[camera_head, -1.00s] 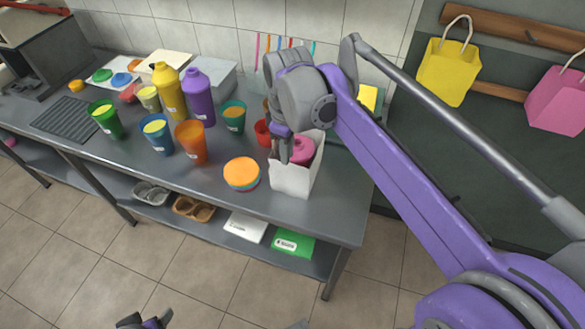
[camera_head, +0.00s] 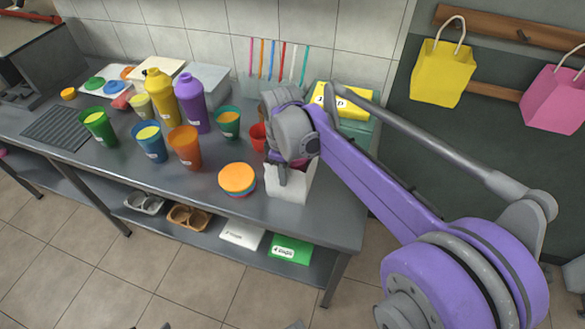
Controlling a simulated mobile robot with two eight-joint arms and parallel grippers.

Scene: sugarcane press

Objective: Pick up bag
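A white open-topped bag (camera_head: 290,187) stands on the right end of the grey table. My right gripper (camera_head: 283,174) reaches down at the bag's mouth and hides much of its upper part. I cannot tell whether its fingers are open or shut on the bag wall. A yellow bag (camera_head: 441,74) and a pink bag (camera_head: 556,101) with handles hang on the wall at the right. Only small dark slivers show at the bottom edge, possibly my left gripper; its fingers cannot be made out.
An orange-topped round stack (camera_head: 237,179) stands just left of the white bag, and a red cup (camera_head: 257,137) behind it. A yellow box (camera_head: 342,104) lies behind my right arm. Several cups and bottles fill the table's left. The lower shelf holds a green box (camera_head: 290,249).

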